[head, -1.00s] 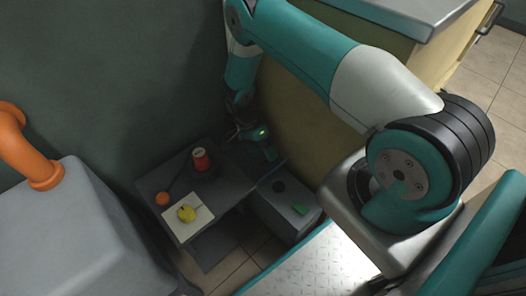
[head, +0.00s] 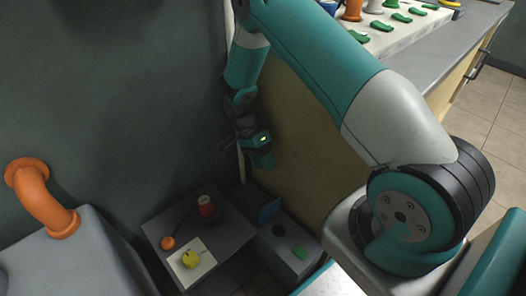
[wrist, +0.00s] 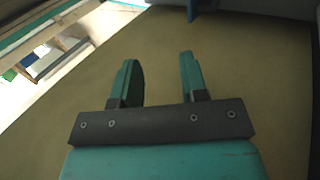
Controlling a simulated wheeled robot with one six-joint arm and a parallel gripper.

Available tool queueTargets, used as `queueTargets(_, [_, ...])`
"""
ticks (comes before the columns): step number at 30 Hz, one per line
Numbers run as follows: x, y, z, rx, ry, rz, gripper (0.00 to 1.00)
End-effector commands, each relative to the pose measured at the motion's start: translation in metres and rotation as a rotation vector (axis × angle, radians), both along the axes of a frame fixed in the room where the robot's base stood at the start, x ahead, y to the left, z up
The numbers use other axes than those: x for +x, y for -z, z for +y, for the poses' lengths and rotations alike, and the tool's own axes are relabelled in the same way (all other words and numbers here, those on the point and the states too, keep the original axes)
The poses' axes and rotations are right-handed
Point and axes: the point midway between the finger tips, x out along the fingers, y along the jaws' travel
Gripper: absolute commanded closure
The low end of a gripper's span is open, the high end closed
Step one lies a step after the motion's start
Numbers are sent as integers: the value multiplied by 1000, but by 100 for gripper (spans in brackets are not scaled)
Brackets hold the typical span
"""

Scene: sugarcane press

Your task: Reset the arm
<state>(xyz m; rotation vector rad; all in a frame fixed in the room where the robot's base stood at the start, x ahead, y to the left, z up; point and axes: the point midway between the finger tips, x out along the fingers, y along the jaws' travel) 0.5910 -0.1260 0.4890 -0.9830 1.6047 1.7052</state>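My gripper (wrist: 158,75) is open in the wrist view, its two teal fingers apart with nothing between them. In the head view my gripper (head: 263,160) hangs at the end of the arm beside the tan cabinet side (head: 305,130). It is above and apart from the small grey table and box. The finger opening is hard to make out in the head view.
A low grey table (head: 160,228) holds a red spool-like item (head: 206,206), an orange ball (head: 168,243) and a yellow fruit (head: 191,259). An orange pipe (head: 45,200) is at left.

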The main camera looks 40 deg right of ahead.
Motion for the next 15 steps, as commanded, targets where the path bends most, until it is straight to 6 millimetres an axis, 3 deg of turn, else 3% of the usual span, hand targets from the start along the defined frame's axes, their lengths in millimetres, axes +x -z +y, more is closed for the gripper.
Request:
queueTargets(1, [0, -10, 0, 0, 0, 0, 60])
queueTargets(6, [0, -22, 0, -1, -1, 2, 60])
queueTargets(15, [0, -23, 0, -2, 0, 2, 60])
